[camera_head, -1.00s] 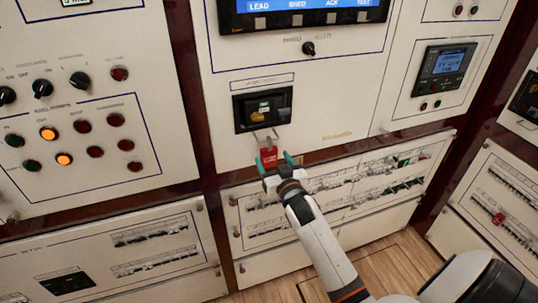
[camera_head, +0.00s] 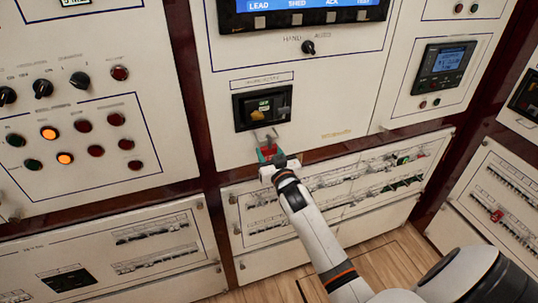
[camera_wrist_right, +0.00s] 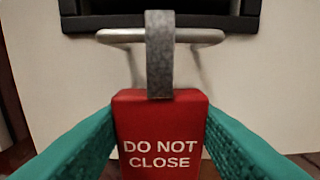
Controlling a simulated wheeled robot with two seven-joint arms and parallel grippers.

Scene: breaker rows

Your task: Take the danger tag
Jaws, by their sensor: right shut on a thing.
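The danger tag (camera_wrist_right: 160,125) is a red plate with white "DO NOT CLOSE" lettering. It hangs by a grey loop (camera_wrist_right: 159,55) around a metal bar (camera_wrist_right: 115,36) below a black breaker housing. In the head view the red tag (camera_head: 269,150) is partly hidden by my right gripper (camera_head: 271,156). In the right wrist view the teal fingers of my right gripper (camera_wrist_right: 160,145) are shut on the tag's two side edges. The tag hangs upright, with its loop still around the bar. My left gripper is not in view.
The black breaker unit (camera_head: 262,106) sits in the white panel just above the tag. A breaker row panel (camera_head: 285,215) lies below. A cabinet with knobs and lamps (camera_head: 75,120) stands on the left. Wooden floor (camera_head: 375,255) shows at the bottom.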

